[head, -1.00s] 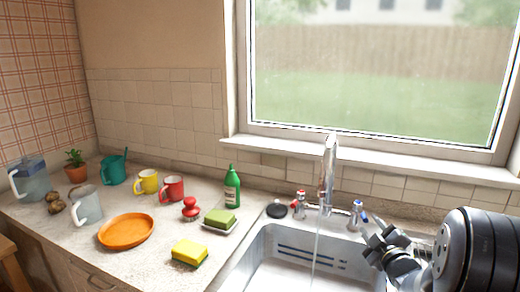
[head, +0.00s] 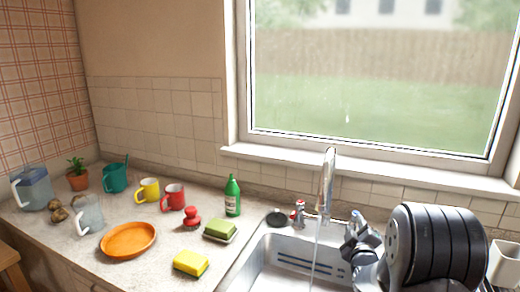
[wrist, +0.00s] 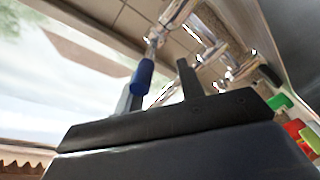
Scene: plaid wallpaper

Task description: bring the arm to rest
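My gripper (head: 357,232) is over the right part of the sink, beside the tap's right handle. It also shows in the wrist view (wrist: 160,88), where its two fingers stand apart with nothing held between them. The blue-marked tap handle (wrist: 142,77) shows just beyond the fingers in the wrist view. In the head view my gripper covers most of that handle. I cannot tell whether a finger touches it. The chrome tap (head: 328,180) stands upright behind the sink, and a thin stream of water (head: 315,245) runs from it.
A red-marked handle (head: 299,208) is left of the tap. The sink (head: 270,262) is otherwise empty where visible. On the left counter are a green bottle (head: 232,196), a yellow sponge (head: 190,263), an orange plate (head: 128,240) and mugs. A pale mug (head: 503,264) is at the far right.

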